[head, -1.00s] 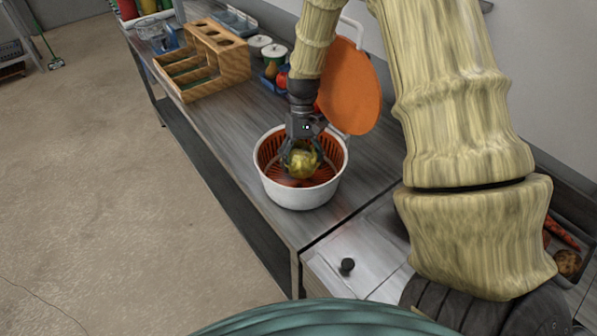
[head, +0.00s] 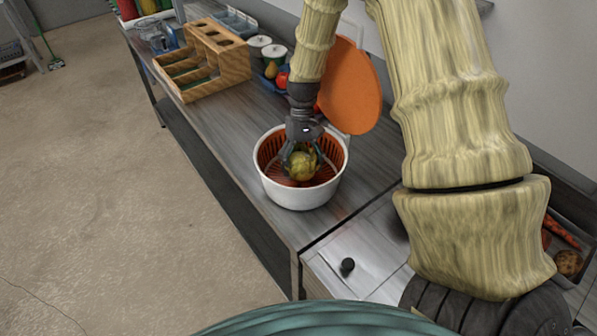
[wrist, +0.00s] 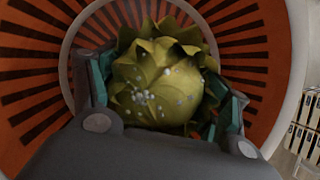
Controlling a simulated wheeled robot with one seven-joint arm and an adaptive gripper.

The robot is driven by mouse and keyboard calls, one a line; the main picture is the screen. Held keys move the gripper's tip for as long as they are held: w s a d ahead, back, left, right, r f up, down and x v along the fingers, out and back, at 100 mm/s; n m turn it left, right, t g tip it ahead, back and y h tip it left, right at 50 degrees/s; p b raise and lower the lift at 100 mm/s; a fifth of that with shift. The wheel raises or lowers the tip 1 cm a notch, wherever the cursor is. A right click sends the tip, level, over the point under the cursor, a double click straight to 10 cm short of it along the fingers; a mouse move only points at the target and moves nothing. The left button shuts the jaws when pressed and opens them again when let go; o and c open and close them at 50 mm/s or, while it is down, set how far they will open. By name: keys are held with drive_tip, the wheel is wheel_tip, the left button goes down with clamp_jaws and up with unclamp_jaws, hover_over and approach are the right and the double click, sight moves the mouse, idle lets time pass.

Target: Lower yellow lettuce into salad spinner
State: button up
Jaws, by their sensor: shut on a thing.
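The yellow-green lettuce (head: 303,166) is between the fingers of my gripper (head: 302,160), inside the mouth of the salad spinner. The spinner is a white bowl (head: 301,196) with an orange slatted basket (head: 266,152), standing on the counter. In the wrist view the lettuce (wrist: 160,85) fills the space between the teal-padded fingers of my gripper (wrist: 165,95), with the orange basket (wrist: 40,70) around it. My gripper is shut on the lettuce.
An orange round lid (head: 350,87) stands tilted just behind the spinner. A wooden rack (head: 212,62), white-lidded containers (head: 274,52) and a blue tray of produce (head: 272,82) stand farther back. The counter (head: 225,125) left of the spinner is clear.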

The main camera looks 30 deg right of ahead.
drive_tip(key=shift+f+b, duration=0.35)
drive_tip(key=shift+f, duration=0.65)
idle(0.8)
drive_tip(key=o, duration=1.1)
wheel_tip(320, 180, up, 10)
